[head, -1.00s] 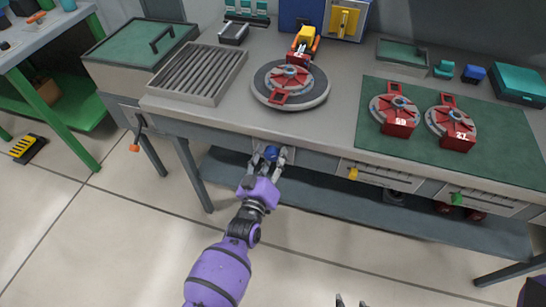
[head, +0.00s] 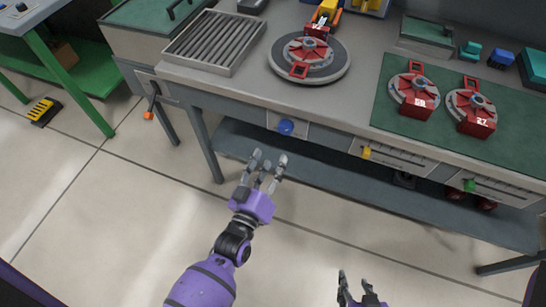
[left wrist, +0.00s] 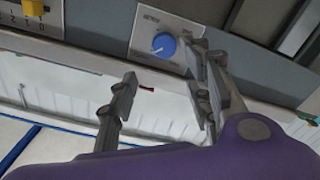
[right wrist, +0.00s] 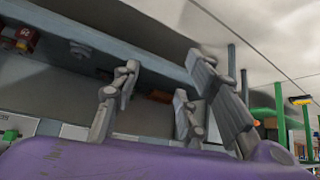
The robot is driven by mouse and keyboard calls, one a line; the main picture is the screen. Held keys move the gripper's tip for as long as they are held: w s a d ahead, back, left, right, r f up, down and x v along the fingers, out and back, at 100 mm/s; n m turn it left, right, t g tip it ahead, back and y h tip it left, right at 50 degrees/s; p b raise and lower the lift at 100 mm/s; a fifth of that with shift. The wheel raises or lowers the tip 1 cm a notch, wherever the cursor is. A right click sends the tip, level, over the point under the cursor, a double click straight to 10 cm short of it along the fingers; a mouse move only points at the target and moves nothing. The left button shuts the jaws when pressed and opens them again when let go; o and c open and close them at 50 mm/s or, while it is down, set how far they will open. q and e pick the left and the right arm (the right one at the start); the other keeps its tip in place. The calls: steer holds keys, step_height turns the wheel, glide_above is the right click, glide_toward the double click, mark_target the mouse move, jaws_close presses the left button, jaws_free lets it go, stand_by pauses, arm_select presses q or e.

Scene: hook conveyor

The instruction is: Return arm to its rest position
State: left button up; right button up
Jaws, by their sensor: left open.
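My left gripper (head: 264,170) is open and empty in the head view, in front of the workbench and below the blue knob (head: 286,127) on the bench's front panel. In the left wrist view its fingers (left wrist: 165,95) are spread, with the blue knob (left wrist: 163,45) beyond them and apart from them. My right gripper (head: 358,288) shows at the bottom edge of the head view, low in front of the bench. In the right wrist view its fingers (right wrist: 165,95) are spread with nothing between them.
The workbench carries a ribbed tray (head: 213,42), a round turntable (head: 335,70) and red hook fixtures on a green mat (head: 400,124). Yellow (head: 366,153) and green (head: 469,186) knobs sit on the front panel. The floor (head: 120,210) before the bench is clear.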

stand_by(0.4)
arm_select(q)
steer(key=s+a+f+m+g+y+p, duration=0.1)
steer(key=s+a+f+g, duration=0.1)
steer(key=s+a, duration=0.3)
steer(key=s+a+f+m+g+y+p, duration=0.1)
steer(key=s+a, duration=0.5)
steer(key=s, duration=0.7)
steer(key=s+a+f+g+y+p, duration=0.3)
steer(key=s+a+f+g, duration=0.2)
steer(key=s, duration=0.3)
steer(key=shift+s+a+m+g, duration=0.3)
steer(key=shift+s+m+g, duration=0.1)
arm_select(e)
steer(key=r, duration=0.1)
steer(key=w+r, duration=0.1)
steer(key=r, duration=0.1)
steer(key=a+r, duration=0.1)
steer(key=r, duration=0.1)
steer(key=shift+w, duration=0.25)
steer(key=shift+w, duration=0.1)
steer(key=shift+w+a+r+t, duration=0.2)
steer(key=shift+w+t, duration=0.1)
steer(key=shift+w, duration=0.15)
